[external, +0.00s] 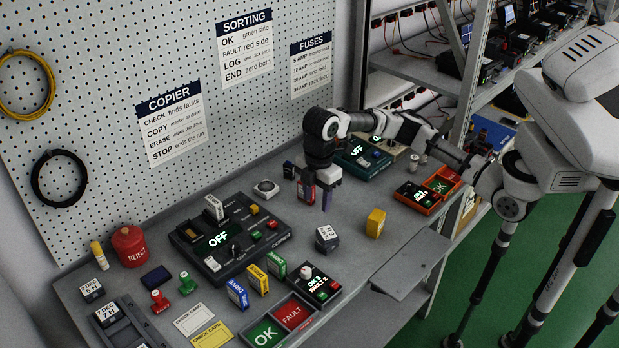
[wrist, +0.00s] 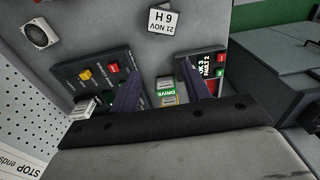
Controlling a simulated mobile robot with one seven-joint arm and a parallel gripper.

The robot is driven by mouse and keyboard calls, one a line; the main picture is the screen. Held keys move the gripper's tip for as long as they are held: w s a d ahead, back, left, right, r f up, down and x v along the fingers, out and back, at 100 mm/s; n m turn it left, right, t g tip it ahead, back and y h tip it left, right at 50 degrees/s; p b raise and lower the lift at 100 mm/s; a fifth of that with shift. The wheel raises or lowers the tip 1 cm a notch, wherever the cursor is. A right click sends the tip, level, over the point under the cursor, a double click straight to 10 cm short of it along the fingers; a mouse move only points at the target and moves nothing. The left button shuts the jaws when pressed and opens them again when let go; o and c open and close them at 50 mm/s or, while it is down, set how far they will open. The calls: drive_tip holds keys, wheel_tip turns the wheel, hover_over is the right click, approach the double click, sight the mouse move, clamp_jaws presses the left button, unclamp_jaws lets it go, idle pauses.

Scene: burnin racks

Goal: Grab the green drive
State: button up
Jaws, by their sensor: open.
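The green drive (external: 277,265) stands on the bench between the dark copier unit and the counter box. The yellow drive (external: 258,279) and the blue drive (external: 237,293) stand in a row to its left. My gripper (external: 318,195) is open above the bench, up and to the right of the green drive and apart from it. In the wrist view, the green drive's DRIVE label (wrist: 166,93) shows low between my open fingers (wrist: 160,80), partly hidden by the gripper body. Nothing is visibly held.
The copier unit (external: 228,238) reads OFF. The counter box (external: 313,283) stands right of the drives. A dated block (external: 327,238) and a yellow block (external: 375,223) stand further right. Green OK and red FAULT pads (external: 293,313) lie in front.

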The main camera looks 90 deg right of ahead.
drive_tip(key=w+a+n+p, duration=0.1)
drive_tip(key=w+a+n, duration=0.4)
drive_tip(key=w+n, duration=0.3)
drive_tip(key=n, duration=1)
hover_over(276, 257)
drive_tip(key=f, duration=0.9)
drive_tip(key=shift+w+a+p, duration=0.15)
drive_tip(key=shift+a+p, duration=0.15)
drive_tip(key=shift+p, duration=0.1)
drive_tip(key=shift+d+f+p, duration=0.15)
drive_tip(key=shift+f+p, duration=0.85)
drive_tip(key=shift+f, duration=2.05)
drive_tip(key=shift+c, duration=0.2)
clamp_jaws()
